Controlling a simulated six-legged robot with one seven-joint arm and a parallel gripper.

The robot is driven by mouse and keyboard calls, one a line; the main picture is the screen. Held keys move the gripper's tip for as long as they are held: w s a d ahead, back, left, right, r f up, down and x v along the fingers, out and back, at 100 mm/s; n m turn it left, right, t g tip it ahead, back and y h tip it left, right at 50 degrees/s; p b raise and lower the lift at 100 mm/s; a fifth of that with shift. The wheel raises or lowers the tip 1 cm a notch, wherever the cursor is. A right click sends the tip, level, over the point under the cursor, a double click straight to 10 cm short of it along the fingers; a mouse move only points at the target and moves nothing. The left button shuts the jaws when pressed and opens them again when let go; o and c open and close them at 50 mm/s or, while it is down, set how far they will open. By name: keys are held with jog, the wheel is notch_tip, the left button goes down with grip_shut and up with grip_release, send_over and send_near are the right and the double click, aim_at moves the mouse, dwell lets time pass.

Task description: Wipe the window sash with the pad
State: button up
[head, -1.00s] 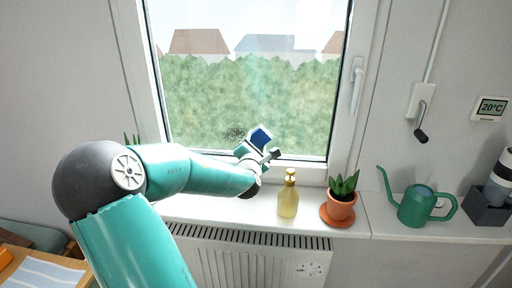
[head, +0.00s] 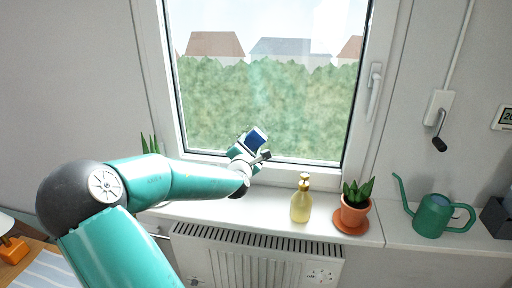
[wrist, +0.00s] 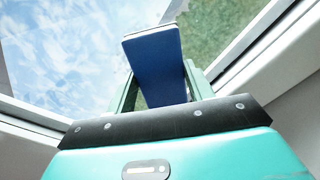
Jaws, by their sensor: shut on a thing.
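The window sash (head: 357,125) is a white frame around a glass pane (head: 262,100) with a hedge and roofs behind it. The pad (head: 256,140) is blue with a white layer and is held in front of the lower part of the pane. In the wrist view the pad (wrist: 156,62) stands out between the fingers. My gripper (wrist: 160,92) is shut on the pad; it also shows in the head view (head: 248,150). I cannot tell whether the pad touches the glass.
On the sill (head: 255,205) stand a yellow spray bottle (head: 301,203), a potted plant (head: 354,212) and a green watering can (head: 432,216). The window handle (head: 374,90) is on the right sash side. A radiator (head: 255,262) is below the sill.

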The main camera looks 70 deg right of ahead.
aim_at(272, 137)
jog(key=shift+w+a+r, duration=0.1)
jog(key=shift+w+a, duration=0.05)
jog(key=shift+w, duration=1.75)
jog(key=shift+w+a, duration=0.2)
jog(key=shift+w, duration=0.55)
jog(key=shift+w+a, duration=0.15)
jog(key=shift+w, duration=0.6)
jog(key=shift+d+r, duration=0.1)
jog(key=shift+r, duration=0.8)
jog(key=shift+s+d, duration=0.4)
jog(key=shift+s, duration=1.9)
jog(key=shift+s+d, duration=0.4)
jog(key=shift+s, duration=1.9)
jog(key=shift+s+d, duration=0.4)
jog(key=shift+s, duration=1.9)
jog(key=shift+c, duration=0.3)
jog(key=shift+s+a, duration=0.2)
jog(key=shift+a, duration=1.3)
jog(key=shift+s+a, duration=0.2)
jog(key=shift+a, duration=1.25)
jog(key=shift+a, duration=0.1)
jog(key=shift+s+a, duration=0.15)
jog(key=shift+a, duration=0.55)
jog(key=shift+s+a, duration=0.1)
jog(key=shift+a, duration=0.55)
